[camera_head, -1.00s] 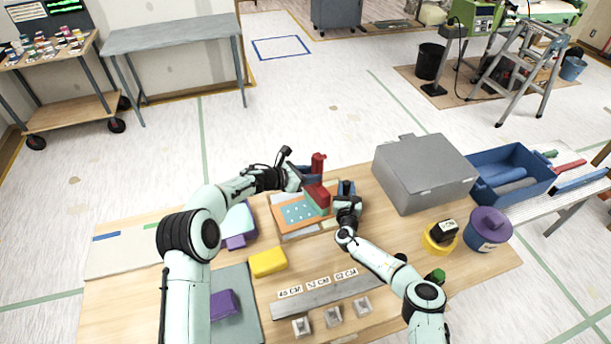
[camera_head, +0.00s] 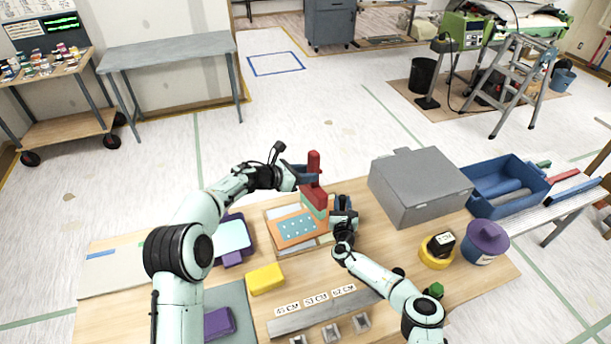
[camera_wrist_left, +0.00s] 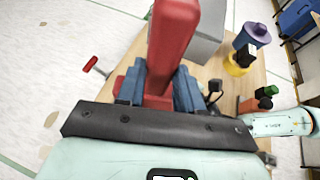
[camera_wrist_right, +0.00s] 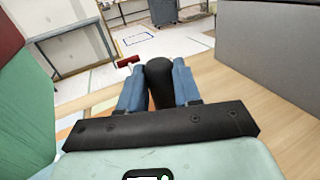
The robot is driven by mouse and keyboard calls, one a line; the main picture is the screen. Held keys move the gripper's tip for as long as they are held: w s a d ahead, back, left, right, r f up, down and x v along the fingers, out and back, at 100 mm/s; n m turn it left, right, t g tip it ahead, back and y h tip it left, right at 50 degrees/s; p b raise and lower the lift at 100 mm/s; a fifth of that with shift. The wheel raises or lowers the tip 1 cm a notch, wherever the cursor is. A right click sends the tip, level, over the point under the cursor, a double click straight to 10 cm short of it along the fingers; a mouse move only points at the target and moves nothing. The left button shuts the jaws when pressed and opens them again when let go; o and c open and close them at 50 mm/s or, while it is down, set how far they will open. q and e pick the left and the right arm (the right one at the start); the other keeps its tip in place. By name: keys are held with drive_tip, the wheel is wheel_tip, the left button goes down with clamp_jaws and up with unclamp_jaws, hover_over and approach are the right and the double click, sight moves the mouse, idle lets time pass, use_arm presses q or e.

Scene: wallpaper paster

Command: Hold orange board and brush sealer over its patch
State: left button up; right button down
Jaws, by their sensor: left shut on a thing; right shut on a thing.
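The orange board (camera_head: 285,238) lies on the table with a teal, white-dotted patch (camera_head: 296,229) on it. My left gripper (camera_head: 308,177) is shut on the red brush (camera_head: 315,194), held upright at the board's far right corner; its red handle (camera_wrist_left: 172,45) fills the left wrist view. The brush's lower part is green (camera_head: 318,211), large in the right wrist view (camera_wrist_right: 25,110). I cannot tell whether it touches the board. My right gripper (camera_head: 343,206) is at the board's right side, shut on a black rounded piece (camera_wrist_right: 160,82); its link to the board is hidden.
A grey box (camera_head: 420,190) stands right of my right gripper. A yellow block (camera_head: 266,279) lies in front of the board, and a purple-edged pad (camera_head: 232,237) to its left. A purple-lidded tub (camera_head: 485,242) and a yellow ring-based item (camera_head: 435,257) are at the right.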

use_arm(q)
clamp_jaws()
use_arm(e)
drive_tip(key=shift+s+f, duration=0.1)
drive_tip(key=shift+f, duration=0.1)
drive_tip(key=c, duration=0.9)
unclamp_jaws()
drive_tip(key=shift+o, duration=1)
drive_tip(key=shift+r, duration=0.1)
drive_tip(key=s, duration=1.1)
drive_tip(key=shift+s+d, duration=0.1)
drive_tip(key=shift+s, duration=0.3)
